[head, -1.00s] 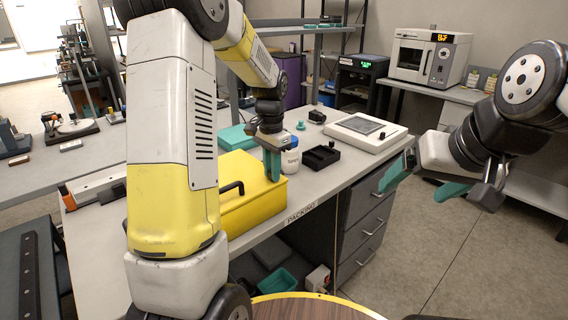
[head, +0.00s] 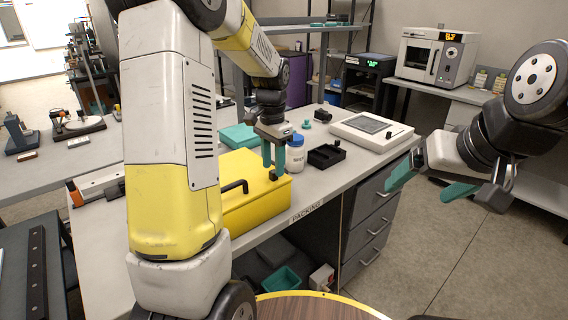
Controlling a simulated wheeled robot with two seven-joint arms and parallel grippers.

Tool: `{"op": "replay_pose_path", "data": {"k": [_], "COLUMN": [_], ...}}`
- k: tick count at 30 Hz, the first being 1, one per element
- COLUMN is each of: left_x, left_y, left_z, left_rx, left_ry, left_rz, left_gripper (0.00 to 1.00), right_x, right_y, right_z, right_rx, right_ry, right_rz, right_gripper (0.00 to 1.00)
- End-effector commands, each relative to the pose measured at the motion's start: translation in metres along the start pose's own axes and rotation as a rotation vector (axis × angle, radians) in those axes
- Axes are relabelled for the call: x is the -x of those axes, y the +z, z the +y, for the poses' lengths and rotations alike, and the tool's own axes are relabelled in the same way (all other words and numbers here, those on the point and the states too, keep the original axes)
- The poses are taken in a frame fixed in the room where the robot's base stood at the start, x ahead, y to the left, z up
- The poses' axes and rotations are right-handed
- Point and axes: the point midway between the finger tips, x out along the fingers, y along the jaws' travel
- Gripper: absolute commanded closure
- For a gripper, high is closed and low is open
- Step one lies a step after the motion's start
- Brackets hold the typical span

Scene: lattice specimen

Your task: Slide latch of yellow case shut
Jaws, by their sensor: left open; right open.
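The yellow case (head: 258,200) lies closed on the packing bench, with a black handle (head: 236,186) on its lid. A small dark piece (head: 273,175), perhaps the latch, sits near the lid's right end; its position along its travel is too small to tell. My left gripper (head: 273,167) points down over that end, open, its two teal fingers apart, the tips close to the dark piece. I cannot tell whether they touch it. My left arm hides the case's left part. My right gripper (head: 424,190) is open and empty in the air, right of the bench.
Just behind the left gripper stands a white jar with a blue lid (head: 296,154). A black tray (head: 326,156) and a white device (head: 370,131) are farther right. A teal box (head: 238,137) lies behind the case. The bench's front edge carries a PACKING label (head: 307,212).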

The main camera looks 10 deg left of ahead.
Motion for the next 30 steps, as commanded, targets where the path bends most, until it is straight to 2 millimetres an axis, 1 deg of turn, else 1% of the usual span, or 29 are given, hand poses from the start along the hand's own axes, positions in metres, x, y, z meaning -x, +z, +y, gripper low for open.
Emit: {"op": "replay_pose_path", "data": {"k": [1,3,6,9,13,26,28,30], "left_x": [0.011,0.023,0.038,0.048,0.054,0.054,0.058,0.068], "left_y": [-0.001,-0.001,-0.001,-0.001,0.0,0.0,0.003,0.009], "left_z": [-0.001,-0.001,-0.001,0.0,0.0,0.0,0.003,0.01], "left_rx": [0.0,0.0,-0.001,-0.001,-0.001,0.001,0.01,0.033], "left_ry": [-0.003,-0.003,-0.002,-0.001,-0.001,-0.001,-0.004,-0.012], "left_rz": [0.004,0.004,0.002,0.002,0.001,0.002,0.012,0.035], "left_gripper": [0.58,0.58,0.58,0.58,0.58,0.58,0.58,0.58], "right_x": [0.0,0.0,0.0,0.0,0.0,0.0,0.0,0.0], "right_y": [0.0,0.0,0.0,0.0,0.0,0.0,0.0,0.0], "right_z": [0.0,0.0,0.0,0.0,0.0,0.0,0.0,0.0], "right_rx": [0.0,0.0,0.0,0.0,0.0,0.0,0.0,0.0], "right_ry": [0.0,0.0,0.0,0.0,0.0,0.0,0.0,0.0], "right_rz": [0.0,0.0,0.0,0.0,0.0,0.0,0.0,0.0], "right_gripper": [0.15,0.15,0.15,0.15,0.15,0.15,0.15,0.15]}}
